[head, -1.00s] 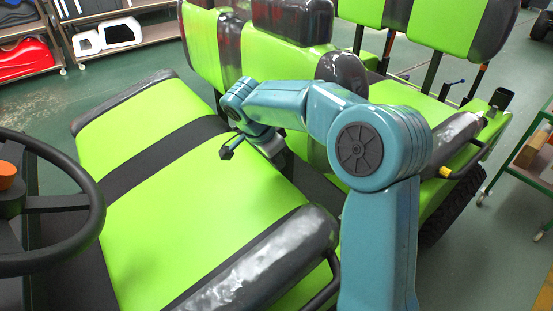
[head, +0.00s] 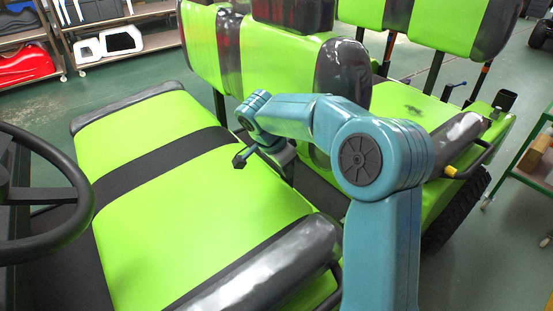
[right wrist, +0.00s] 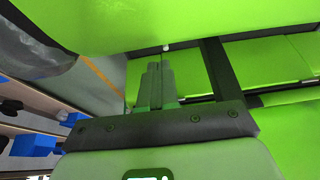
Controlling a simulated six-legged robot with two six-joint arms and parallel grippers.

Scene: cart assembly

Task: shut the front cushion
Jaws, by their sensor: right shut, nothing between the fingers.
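The front cushion (head: 180,220) is bright green with a dark cross stripe and dark grey ends. It lies between the steering wheel and the front backrest in the head view. Its back edge faces the backrest; whether it rests fully on its base cannot be told. My right arm reaches over from the right, its wrist at the cushion's back edge, by the backrest. The right gripper's fingers (right wrist: 160,75) are together and empty in the right wrist view, with green panels above and to the right. My left gripper is not in view.
The steering wheel (head: 45,195) is at the left. The front backrest (head: 265,60) stands close behind my right wrist. A rear seat (head: 420,105) lies beyond it. Shelves (head: 105,40) stand at the back left, and a green cart (head: 530,150) is at the right.

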